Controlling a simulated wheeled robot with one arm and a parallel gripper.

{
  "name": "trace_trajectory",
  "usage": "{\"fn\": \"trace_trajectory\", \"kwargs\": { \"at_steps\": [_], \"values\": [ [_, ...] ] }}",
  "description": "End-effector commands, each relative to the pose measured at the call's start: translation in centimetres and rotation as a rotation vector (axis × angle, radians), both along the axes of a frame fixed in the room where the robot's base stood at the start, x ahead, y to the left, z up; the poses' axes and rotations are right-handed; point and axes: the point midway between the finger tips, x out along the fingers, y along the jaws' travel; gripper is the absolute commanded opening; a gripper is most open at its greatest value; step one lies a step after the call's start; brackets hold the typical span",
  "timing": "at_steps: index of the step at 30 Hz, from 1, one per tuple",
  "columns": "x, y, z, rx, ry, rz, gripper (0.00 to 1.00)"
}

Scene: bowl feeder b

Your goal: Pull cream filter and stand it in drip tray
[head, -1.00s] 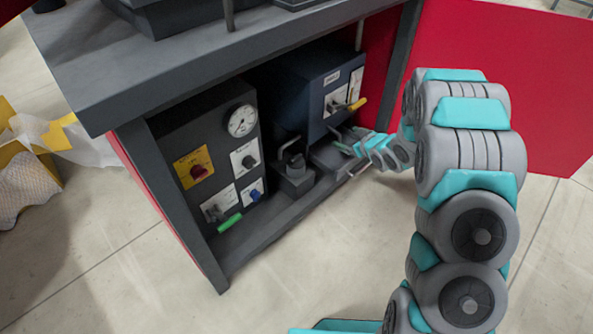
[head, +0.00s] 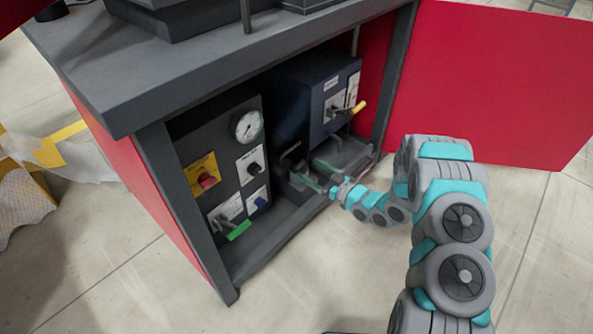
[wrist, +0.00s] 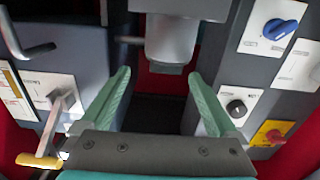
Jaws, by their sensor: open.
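My gripper (head: 314,173) is open and empty, reaching into the low opening of the red and grey cabinet. In the wrist view its two green fingers (wrist: 160,80) stand wide apart. A pale grey cylinder with a darker lower end (wrist: 170,45) shows beyond the fingertips, roughly centred between them and apart from both. It may be the cream filter, but I cannot confirm this. In the head view a dark fitting (head: 290,158) is close to the fingertips, and the cylinder cannot be made out clearly. I cannot clearly identify the drip tray; a dark ledge (head: 350,150) lies right of the gripper.
A panel with a gauge (head: 248,126), knobs and a green-handled lever (head: 239,230) stands left of my gripper. A dark box with a yellow-handled lever (head: 357,107) stands to the right. The grey top (head: 200,60) overhangs the opening. An open red door (head: 490,90) is at right.

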Motion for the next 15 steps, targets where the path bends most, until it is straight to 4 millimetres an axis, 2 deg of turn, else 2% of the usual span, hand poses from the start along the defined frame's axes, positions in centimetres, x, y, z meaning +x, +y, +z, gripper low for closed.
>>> {"fn": "trace_trajectory", "kwargs": {
  "at_steps": [5, 15],
  "values": [
    [-0.3, 0.5, -0.2, 0.027, -0.006, 0.01, 0.95],
    [1.4, 3.0, -0.2, 0.027, -0.004, 0.012, 0.95]
  ]
}}
